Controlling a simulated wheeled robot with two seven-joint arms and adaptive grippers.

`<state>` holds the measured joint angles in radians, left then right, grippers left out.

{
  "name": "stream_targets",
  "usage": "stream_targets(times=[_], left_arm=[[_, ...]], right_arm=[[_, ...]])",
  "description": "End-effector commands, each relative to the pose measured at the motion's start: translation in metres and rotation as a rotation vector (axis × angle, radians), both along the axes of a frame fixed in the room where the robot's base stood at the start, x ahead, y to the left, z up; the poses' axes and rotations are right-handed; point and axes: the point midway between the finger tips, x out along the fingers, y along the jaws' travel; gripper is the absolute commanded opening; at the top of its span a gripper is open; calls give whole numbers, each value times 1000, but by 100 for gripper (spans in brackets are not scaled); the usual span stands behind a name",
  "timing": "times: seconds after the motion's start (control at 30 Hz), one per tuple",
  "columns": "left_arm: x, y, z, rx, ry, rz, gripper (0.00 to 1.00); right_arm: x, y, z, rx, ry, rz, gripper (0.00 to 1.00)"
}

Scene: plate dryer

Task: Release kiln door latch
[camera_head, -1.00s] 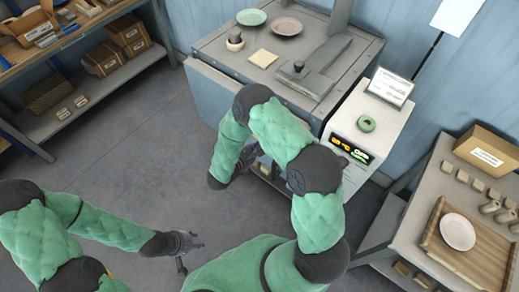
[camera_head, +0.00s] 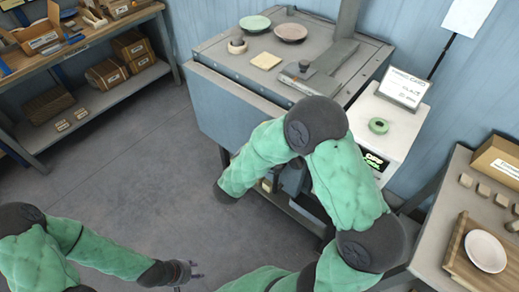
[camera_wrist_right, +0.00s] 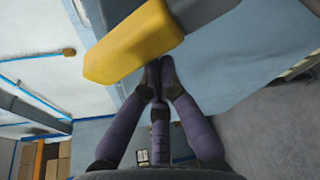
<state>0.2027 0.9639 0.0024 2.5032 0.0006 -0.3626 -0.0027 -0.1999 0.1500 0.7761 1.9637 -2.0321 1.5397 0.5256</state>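The grey kiln (camera_head: 235,105) stands at the back centre of the head view, its front partly hidden by my right arm. In the right wrist view a yellow block-like handle (camera_wrist_right: 130,45) on a dark bar, seemingly the latch, lies across the top. My right gripper (camera_wrist_right: 160,68) has its fingers drawn together, tips at the handle's lower edge; I cannot tell whether they touch it. Nothing shows between the tips. In the head view the right gripper is mostly hidden behind its arm. My left gripper (camera_head: 198,270) is open and empty above the floor, away from the kiln.
A green plate (camera_head: 255,23), a pinkish plate (camera_head: 291,32) and a bowl (camera_head: 237,46) sit on the kiln top. A control box (camera_head: 395,125) stands to its right. A side table (camera_head: 440,215) is at the right, shelving (camera_head: 100,100) at the left. Floor between is clear.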

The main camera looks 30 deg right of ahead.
Motion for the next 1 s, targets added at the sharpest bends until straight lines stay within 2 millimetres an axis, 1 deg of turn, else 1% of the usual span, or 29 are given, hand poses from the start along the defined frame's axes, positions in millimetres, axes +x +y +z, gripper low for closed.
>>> stream_targets(times=[0.03,0.3,0.6,1.0], left_arm=[[0,0,-10,0,0,0,40],[0,0,-26,0,0,0,40],[0,0,-29,0,0,0,40],[0,0,-30,0,0,0,40]], right_arm=[[-2,-1,-1,11,-28,-1,0],[-7,-3,8,49,-121,-1,0],[-8,-3,12,61,-148,-1,0],[-7,-3,11,60,-149,-3,0]])
